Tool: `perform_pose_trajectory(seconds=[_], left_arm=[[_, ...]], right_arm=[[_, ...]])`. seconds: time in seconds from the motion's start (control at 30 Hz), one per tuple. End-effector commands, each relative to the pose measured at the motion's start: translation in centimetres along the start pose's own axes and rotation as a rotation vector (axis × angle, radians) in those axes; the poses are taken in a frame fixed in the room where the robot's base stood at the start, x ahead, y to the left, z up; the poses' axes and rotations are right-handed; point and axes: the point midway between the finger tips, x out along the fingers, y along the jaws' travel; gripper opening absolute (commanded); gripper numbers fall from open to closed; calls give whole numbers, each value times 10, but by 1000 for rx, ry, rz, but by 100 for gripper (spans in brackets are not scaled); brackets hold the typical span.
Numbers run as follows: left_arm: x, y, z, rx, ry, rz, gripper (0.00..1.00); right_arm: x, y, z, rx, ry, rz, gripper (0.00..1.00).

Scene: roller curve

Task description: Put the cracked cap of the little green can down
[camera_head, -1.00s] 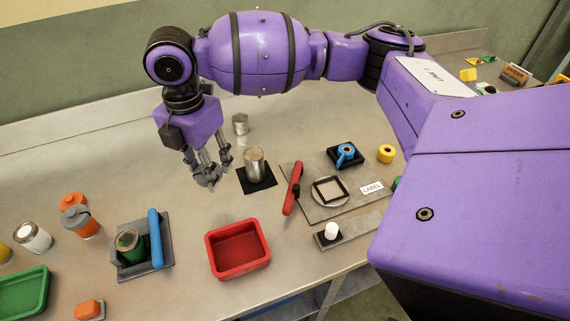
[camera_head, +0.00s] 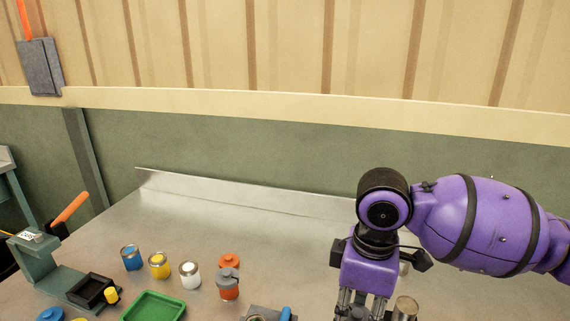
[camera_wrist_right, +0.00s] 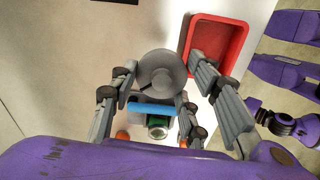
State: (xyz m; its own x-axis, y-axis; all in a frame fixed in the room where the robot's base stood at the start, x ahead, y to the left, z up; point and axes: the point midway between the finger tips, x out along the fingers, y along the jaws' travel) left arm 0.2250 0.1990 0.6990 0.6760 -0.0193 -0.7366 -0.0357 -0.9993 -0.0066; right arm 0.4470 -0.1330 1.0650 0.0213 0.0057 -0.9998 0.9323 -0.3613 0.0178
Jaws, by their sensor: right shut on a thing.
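My right gripper (camera_wrist_right: 160,95) is shut on a round grey cap (camera_wrist_right: 162,72) with a dark crack-like line at its edge. In the head view this gripper (camera_head: 362,308) hangs over the bench, its fingertips cut off by the bottom edge. The little green can (camera_wrist_right: 157,131) sits in a grey holder with a blue handle (camera_wrist_right: 150,107), beyond the cap in the wrist view. In the head view only the top of the holder (camera_head: 262,310) and its blue handle (camera_head: 285,314) show. My left gripper is not in view.
A red tray (camera_wrist_right: 243,50) lies beside the fingers in the wrist view. A metal can (camera_head: 405,309) stands right of the gripper. A grey-topped orange can (camera_head: 228,287), white can (camera_head: 190,277), and green tray (camera_head: 153,306) are left. The bench's back is clear.

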Motion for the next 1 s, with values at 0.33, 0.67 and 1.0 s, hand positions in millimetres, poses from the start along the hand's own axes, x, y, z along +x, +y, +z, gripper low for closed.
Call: perform_pose_trajectory(seconds=[0.33,0.67,1.0], left_arm=[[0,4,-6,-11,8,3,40],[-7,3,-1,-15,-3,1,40],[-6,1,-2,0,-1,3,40]], right_arm=[[3,-4,15,769,8,6,29],[12,-14,39,1198,-7,-1,29],[18,-16,45,1203,-21,-8,29]])
